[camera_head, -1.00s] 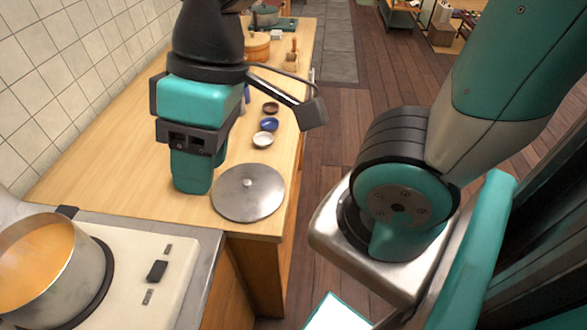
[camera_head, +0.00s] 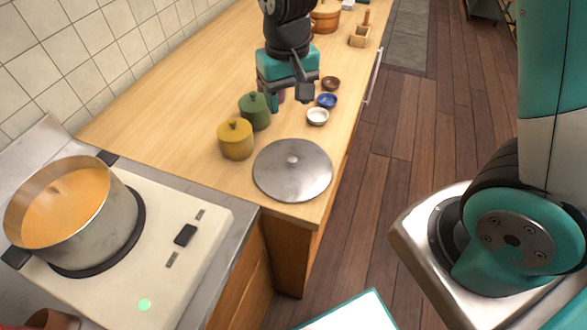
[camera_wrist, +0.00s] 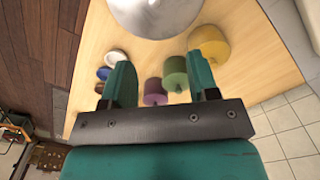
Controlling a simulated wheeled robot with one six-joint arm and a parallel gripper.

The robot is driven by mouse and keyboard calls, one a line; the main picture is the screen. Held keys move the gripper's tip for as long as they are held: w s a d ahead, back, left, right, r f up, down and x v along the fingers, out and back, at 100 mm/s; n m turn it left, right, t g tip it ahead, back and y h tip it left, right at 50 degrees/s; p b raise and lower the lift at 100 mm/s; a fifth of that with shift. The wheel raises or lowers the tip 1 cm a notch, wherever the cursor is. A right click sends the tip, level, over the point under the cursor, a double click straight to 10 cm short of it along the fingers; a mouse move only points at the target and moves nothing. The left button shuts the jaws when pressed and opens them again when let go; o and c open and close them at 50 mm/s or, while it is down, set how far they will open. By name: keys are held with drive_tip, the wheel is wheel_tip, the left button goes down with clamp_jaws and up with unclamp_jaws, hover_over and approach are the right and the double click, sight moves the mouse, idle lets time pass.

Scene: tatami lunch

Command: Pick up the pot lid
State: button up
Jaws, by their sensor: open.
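The pot lid (camera_head: 278,179) is a round grey metal disc with a small knob. It lies flat on the wooden counter near its front end, right of the stove. In the wrist view the lid (camera_wrist: 155,14) shows at the top edge, partly cut off. My gripper (camera_head: 288,98) is above the counter, farther back than the lid and apart from it. In the wrist view my gripper (camera_wrist: 163,75) has its two teal fingers spread wide with nothing held between them. The pot (camera_head: 72,222), holding orange liquid, stands uncovered on the stove at left.
Yellow (camera_head: 236,138) and green (camera_head: 255,111) lidded jars stand left of and behind the lid. A purple jar (camera_wrist: 155,92) is near my fingers. White (camera_head: 318,117), blue (camera_head: 327,101) and brown (camera_head: 331,83) bowls line the right edge. A wooden box (camera_head: 360,38) stands farther back.

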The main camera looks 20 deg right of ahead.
drive_tip(key=p, duration=0.2)
hover_over(293, 159)
drive_tip(key=f, duration=1.2)
drive_tip(key=shift+w+a, duration=0.3)
drive_tip(key=shift+w, duration=0.05)
drive_tip(key=f, duration=0.1)
drive_tip(key=f+p, duration=0.1)
drive_tip(key=f, duration=0.2)
drive_tip(key=shift+s+d+f+p, duration=0.25)
drive_tip(key=shift+s+d+p, duration=0.05)
drive_tip(key=shift+f, duration=0.55)
clamp_jaws()
drive_tip(key=shift+r, duration=0.1)
